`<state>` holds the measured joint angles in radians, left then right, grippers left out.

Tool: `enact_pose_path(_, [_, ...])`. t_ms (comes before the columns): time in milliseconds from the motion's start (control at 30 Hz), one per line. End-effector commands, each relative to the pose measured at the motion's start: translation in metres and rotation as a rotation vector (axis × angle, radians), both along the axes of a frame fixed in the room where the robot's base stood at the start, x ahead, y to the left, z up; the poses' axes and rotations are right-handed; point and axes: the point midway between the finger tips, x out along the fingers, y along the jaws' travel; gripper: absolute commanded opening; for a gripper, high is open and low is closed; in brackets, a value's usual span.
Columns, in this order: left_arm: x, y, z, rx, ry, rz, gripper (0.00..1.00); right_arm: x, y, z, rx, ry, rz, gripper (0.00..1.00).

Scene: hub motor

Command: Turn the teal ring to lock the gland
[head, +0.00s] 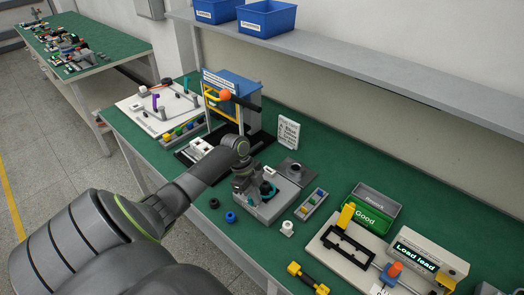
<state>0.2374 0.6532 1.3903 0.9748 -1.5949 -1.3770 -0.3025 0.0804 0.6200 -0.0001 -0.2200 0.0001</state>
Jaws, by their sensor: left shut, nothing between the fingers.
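The teal ring (268,189) shows in part in the head view. It is on the light grey fixture (268,213) near the middle of the green bench. My left gripper (248,190) is over the left part of this fixture, close beside the ring. Its fingers are shut with nothing between them. I cannot tell whether they touch the ring. The gland is not clear to see, as the gripper and wrist cover part of the fixture. My right gripper is not in view.
A blue ring (230,217) and a black ring (214,203) lie left of the fixture. A small tray (311,204) of coloured parts and a white piece (287,228) are to its right. A grey block (292,171) stands behind. A green bin (370,215) is further right.

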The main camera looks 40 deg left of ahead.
Motion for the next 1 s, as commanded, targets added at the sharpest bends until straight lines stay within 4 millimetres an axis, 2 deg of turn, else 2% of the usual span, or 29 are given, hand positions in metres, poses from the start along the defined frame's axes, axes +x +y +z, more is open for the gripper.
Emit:
enact_pose_path(733, [-0.002, 0.006, 0.000, 0.002, 0.001, 0.006, 0.00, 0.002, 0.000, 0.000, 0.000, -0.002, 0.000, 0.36])
enact_pose_path(867, [-0.001, 0.001, 0.001, 0.001, 0.000, 0.009, 0.00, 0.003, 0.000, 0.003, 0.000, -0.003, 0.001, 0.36])
enact_pose_path(1000, [0.001, -0.012, 0.003, -0.002, -0.001, 0.015, 0.00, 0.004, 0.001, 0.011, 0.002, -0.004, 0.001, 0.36])
